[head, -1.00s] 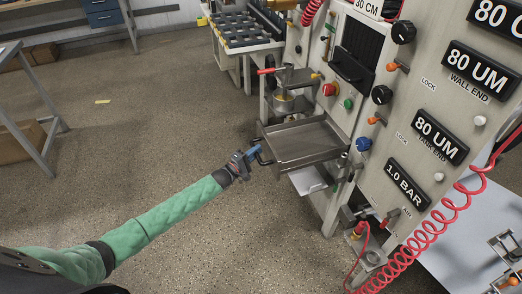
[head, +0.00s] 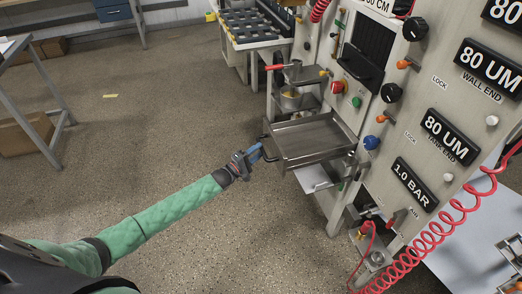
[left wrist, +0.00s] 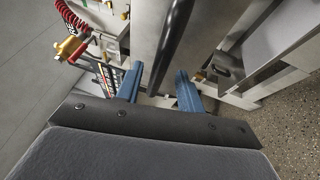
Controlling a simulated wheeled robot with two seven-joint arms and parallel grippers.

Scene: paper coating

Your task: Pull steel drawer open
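The steel drawer (head: 315,138) is a shallow metal tray standing out from the front of the machine. Its dark handle (head: 266,149) is on the left-facing front edge. My left gripper (head: 259,153) has blue fingers and is right at the handle. In the left wrist view the two fingers (left wrist: 158,88) stand apart, and a dark metal bar (left wrist: 172,45) runs down toward the gap between them. I cannot tell whether the fingers touch it. My right gripper is in neither view.
The machine panel (head: 400,110) with knobs and labels rises right of the drawer. A white sheet (head: 313,178) is below the drawer. A red coiled hose (head: 440,228) hangs at the right. A grey-legged table (head: 45,95) is at the far left. The floor left of the drawer is clear.

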